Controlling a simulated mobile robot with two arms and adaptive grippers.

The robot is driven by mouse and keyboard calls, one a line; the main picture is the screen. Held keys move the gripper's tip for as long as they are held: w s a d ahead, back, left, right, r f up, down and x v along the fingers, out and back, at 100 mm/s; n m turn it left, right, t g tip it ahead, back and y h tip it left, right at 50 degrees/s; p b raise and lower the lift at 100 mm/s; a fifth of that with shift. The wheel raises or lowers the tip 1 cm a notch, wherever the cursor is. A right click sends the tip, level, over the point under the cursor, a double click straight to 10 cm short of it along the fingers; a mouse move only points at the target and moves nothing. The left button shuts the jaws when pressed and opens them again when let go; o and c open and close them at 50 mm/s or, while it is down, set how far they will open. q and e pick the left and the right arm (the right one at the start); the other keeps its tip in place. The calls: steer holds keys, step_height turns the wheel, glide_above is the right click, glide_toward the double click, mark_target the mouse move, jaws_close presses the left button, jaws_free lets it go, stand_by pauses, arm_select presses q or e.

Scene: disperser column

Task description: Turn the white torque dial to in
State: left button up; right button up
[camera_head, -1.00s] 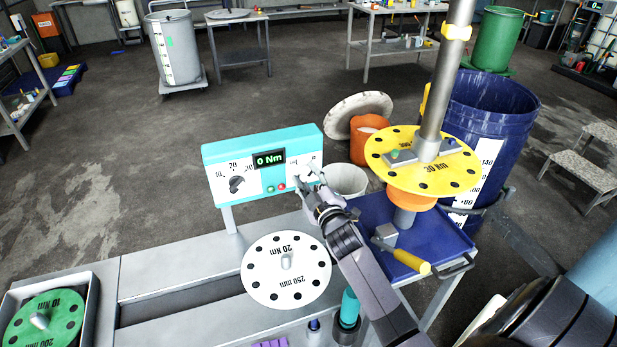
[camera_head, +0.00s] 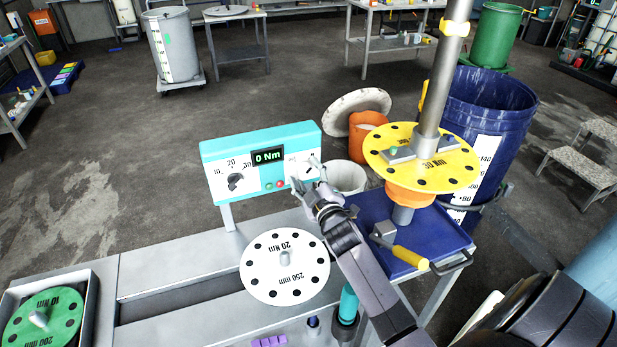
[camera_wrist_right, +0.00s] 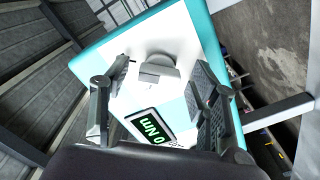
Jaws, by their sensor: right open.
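The teal control box (camera_head: 228,148) stands on a post behind the grey bench. Its white front carries a dark dial (camera_head: 235,183) at the left, a display reading 0 Nm (camera_head: 268,156), small green and red buttons, and the white dial at the right, mostly hidden by my gripper in the head view. In the right wrist view the white dial (camera_wrist_right: 158,72) sits between the open fingers, with a gap visible on each side. My right gripper (camera_head: 308,187) is open in front of the right end of the box; it also shows in the wrist view (camera_wrist_right: 160,95). My left gripper is out of view.
A white disc (camera_head: 262,284) marked 20 Nm lies on the bench below the box. A yellow disc (camera_head: 425,178) on a steel shaft stands right of my arm, above a blue tray (camera_head: 365,215). A blue drum (camera_head: 510,115) is behind it.

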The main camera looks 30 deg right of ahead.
steer(key=v, duration=1.2)
steer(key=shift+f, duration=0.15)
